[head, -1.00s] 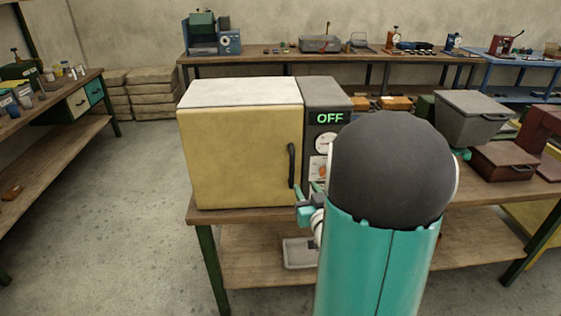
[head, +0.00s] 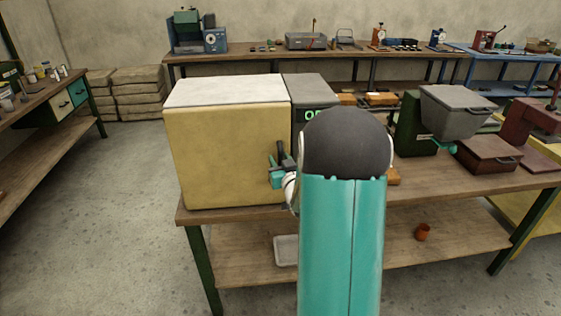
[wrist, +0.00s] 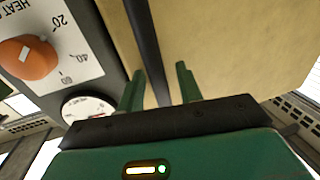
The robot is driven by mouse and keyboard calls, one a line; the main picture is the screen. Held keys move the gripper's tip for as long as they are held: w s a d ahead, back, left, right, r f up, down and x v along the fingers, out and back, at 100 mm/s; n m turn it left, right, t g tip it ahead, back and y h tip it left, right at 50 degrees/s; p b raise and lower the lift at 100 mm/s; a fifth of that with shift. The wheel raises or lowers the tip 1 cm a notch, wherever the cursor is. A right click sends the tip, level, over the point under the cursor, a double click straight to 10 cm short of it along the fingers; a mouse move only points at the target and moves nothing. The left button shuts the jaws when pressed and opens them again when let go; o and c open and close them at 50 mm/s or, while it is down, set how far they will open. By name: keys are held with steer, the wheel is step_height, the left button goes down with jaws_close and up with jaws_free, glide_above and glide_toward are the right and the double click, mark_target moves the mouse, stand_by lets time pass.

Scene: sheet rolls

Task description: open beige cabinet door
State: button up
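The beige cabinet door (head: 220,155) is the front of a box with a pale top on the wooden bench. It looks shut. Its dark vertical handle (head: 281,149) is at the door's right edge, mostly hidden behind my gripper. In the wrist view the handle (wrist: 146,50) runs down between the two green fingers. My gripper (head: 276,168) is at the handle in the head view. In the wrist view my gripper (wrist: 162,85) is open, with a finger on each side of the handle and gaps visible between.
Right of the door is a grey control panel (head: 313,92) with a green display, partly hidden by my arm. The wrist view shows its orange knob (wrist: 28,57) and a gauge (wrist: 88,106).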

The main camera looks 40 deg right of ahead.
jaws_close()
steer(key=shift+s+a, duration=0.1)
steer(key=shift+s, duration=0.05)
